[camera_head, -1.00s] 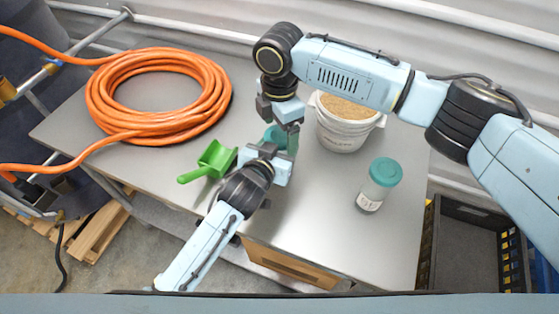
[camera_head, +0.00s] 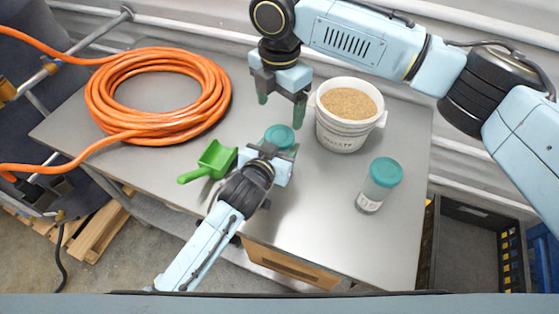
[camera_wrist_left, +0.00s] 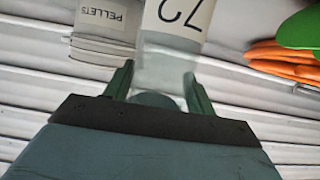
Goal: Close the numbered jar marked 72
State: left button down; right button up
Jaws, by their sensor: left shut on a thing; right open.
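The jar marked 72 stands on the table; its teal lid (camera_head: 279,136) shows on top in the head view. In the upside-down left wrist view its clear body (camera_wrist_left: 168,58) carries a label reading 72, with teal lid colour between the fingers. My left gripper (camera_head: 278,154) is shut around the jar from the front. The lid sits on the jar; I cannot tell how tight it is. My right gripper (camera_head: 281,107) is open and empty, above and behind the jar, its fingers pointing down and apart from the lid.
A second jar (camera_head: 371,197) with a teal lid stands at right. A white bucket (camera_head: 343,138) labelled pellets is behind, close to my right gripper. A green scoop (camera_head: 209,160) and a coiled orange hose (camera_head: 104,107) lie at left.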

aim_at(280, 135)
jog(key=shift+f, duration=4.05)
jog(key=c, duration=1)
jog(key=shift+m, duration=1.6)
jog(key=o, duration=1.1)
